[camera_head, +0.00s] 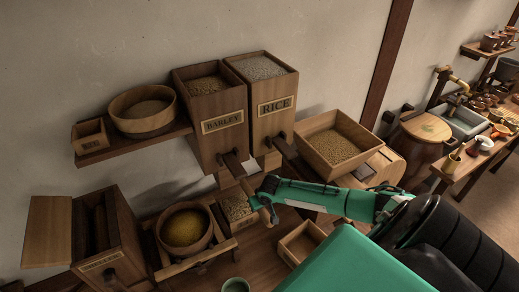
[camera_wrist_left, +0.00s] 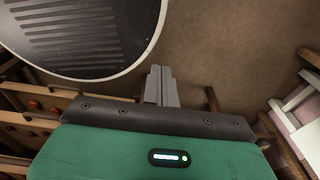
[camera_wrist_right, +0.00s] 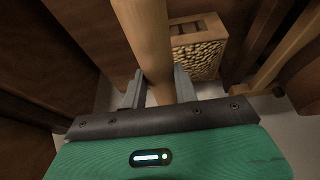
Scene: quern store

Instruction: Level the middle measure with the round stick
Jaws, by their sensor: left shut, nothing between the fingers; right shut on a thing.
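The middle measure (camera_head: 256,222) is a wooden box heaped with pale grain, below the barley hopper. It also shows in the right wrist view (camera_wrist_right: 207,35), just beyond the fingers. My right gripper (camera_head: 264,194) is beside and above it. It is shut on the round stick (camera_wrist_right: 147,38), a plain pale wooden rod that runs up between the fingers in the right wrist view. Whether the stick touches the grain I cannot tell. My left gripper (camera_wrist_left: 160,72) is shut and empty above brown floor, away from the measures; the head view does not show it.
The barley hopper (camera_head: 221,148) and rice hopper (camera_head: 273,130) stand close behind my right gripper. A bowl of yellow meal (camera_head: 212,240) sits left of the measure. An open box (camera_head: 288,255) lies to the right. A large grain box (camera_head: 314,164) stands further right.

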